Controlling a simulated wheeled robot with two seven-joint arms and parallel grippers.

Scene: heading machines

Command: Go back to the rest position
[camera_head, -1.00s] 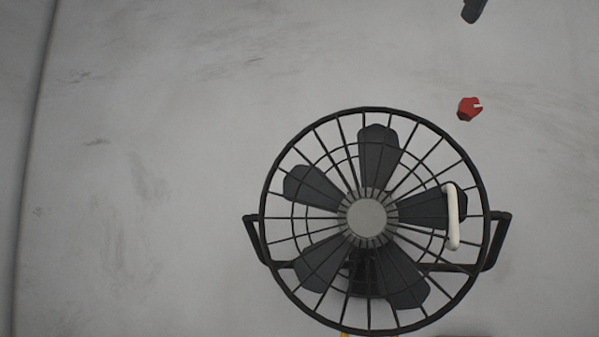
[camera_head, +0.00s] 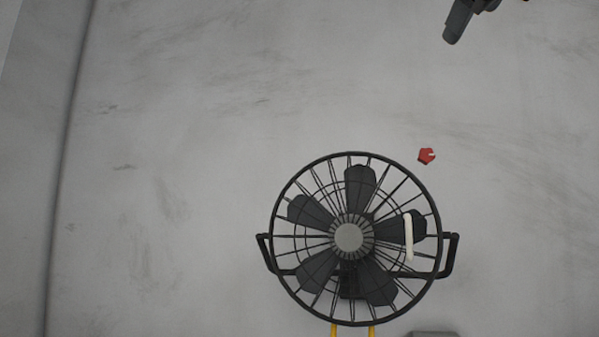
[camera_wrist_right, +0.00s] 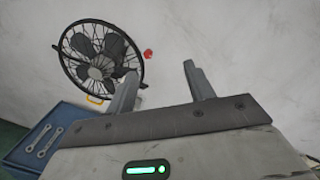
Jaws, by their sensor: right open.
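My right gripper (camera_head: 462,18) shows only in part at the top right edge of the head view, well above the fan. In the right wrist view its two fingers (camera_wrist_right: 160,72) stand apart with nothing between them. My left gripper is in neither view.
A black caged fan (camera_head: 348,238) stands in front of a grey wall (camera_head: 180,130); it also shows in the right wrist view (camera_wrist_right: 98,62). A pale bar (camera_head: 409,236) overlaps its cage. A small red piece (camera_head: 426,156) is at its upper right. A blue tray (camera_wrist_right: 65,115) holds wrenches (camera_wrist_right: 42,139).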

